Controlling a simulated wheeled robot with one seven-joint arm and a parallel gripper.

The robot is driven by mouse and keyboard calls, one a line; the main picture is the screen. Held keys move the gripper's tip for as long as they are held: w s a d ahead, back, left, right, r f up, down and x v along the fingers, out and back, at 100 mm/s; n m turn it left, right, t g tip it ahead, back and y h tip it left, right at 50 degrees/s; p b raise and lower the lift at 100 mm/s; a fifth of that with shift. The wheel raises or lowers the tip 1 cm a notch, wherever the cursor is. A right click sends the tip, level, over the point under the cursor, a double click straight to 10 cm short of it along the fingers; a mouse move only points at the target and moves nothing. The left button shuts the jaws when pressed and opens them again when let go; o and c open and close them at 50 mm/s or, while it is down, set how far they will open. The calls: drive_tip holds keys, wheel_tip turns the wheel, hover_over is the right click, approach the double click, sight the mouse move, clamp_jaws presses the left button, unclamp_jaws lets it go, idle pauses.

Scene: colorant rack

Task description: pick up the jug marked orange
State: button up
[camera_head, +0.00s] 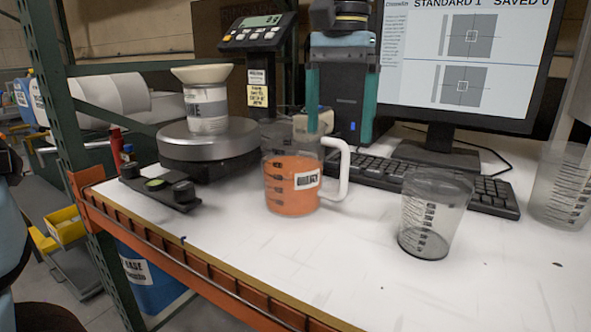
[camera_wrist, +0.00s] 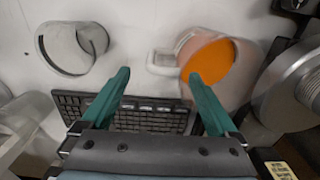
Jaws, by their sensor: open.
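The jug (camera_head: 291,184) holds orange liquid and has a white handle on its right side. Its front label is too blurred to read. It stands upright on the white worktop. In the wrist view the jug (camera_wrist: 207,62) is seen from above, with its handle (camera_wrist: 161,64) pointing left. My gripper (camera_head: 340,134) has teal fingers pointing down, just behind and above the handle. In the wrist view my gripper (camera_wrist: 160,75) is open and empty, and the handle shows between its fingertips. I cannot tell how far above the handle the fingertips are.
An empty clear beaker (camera_head: 432,215) stands to the right, and another (camera_head: 563,185) at the right edge. A round scale (camera_head: 207,150) bearing a white container (camera_head: 205,105) is left. A keyboard (camera_head: 385,176) and monitor (camera_head: 470,60) are behind. The front worktop is clear.

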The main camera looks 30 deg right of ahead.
sight(304, 169)
wheel_tip(304, 169, down, 6)
drive_tip(key=shift+r, duration=0.15)
idle(0.3)
clamp_jaws()
idle(0.6)
